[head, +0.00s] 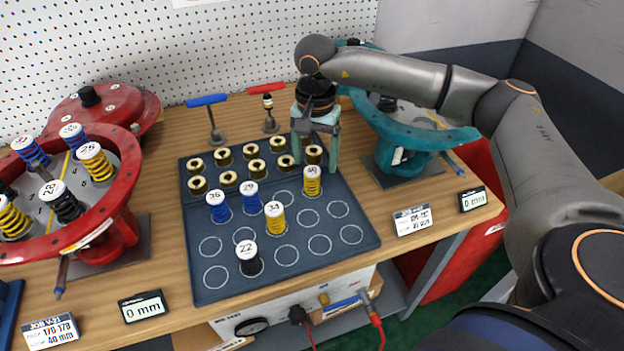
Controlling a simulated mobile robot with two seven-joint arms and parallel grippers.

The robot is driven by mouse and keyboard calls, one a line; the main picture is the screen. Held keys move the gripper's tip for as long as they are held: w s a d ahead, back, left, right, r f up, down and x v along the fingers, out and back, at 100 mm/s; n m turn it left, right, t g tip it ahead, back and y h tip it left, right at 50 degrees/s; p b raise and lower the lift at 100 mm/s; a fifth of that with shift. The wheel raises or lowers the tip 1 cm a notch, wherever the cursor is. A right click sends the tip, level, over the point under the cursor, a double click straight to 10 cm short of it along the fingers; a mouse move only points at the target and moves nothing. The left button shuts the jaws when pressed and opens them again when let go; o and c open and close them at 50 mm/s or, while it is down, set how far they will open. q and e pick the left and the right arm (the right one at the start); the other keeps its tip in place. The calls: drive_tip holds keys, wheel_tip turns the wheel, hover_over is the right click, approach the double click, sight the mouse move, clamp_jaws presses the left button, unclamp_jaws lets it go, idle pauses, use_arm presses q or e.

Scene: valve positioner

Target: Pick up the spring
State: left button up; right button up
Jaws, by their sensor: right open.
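Several springs with white numbered caps stand upright on the dark mat (215,285). They are a yellow spring marked 40 (313,185), a yellow one marked 34 (276,222), two blue ones (220,210) (252,202) and a black one marked 22 (249,264). My right gripper (317,160) points down at the mat's back right corner. Its teal fingers are apart, with a brass ring (313,154) showing between them and the yellow spring marked 40 just in front. It holds no spring. My left gripper is out of view.
Several brass rings (228,179) sit in rows at the mat's back. A red open housing (128,190) with more springs stands left, a teal housing (420,136) right behind my arm. Blue-handled (207,100) and red-handled (266,88) tools stand behind the mat. The mat's front circles are mostly empty.

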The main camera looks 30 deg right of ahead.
sight(312, 171)
drive_tip(key=shift+w+a+f, duration=0.1)
drive_tip(key=shift+f, duration=1.45)
drive_tip(key=shift+w+a+f, duration=0.1)
drive_tip(key=shift+f, duration=1.4)
drive_tip(key=shift+c, duration=0.4)
clamp_jaws()
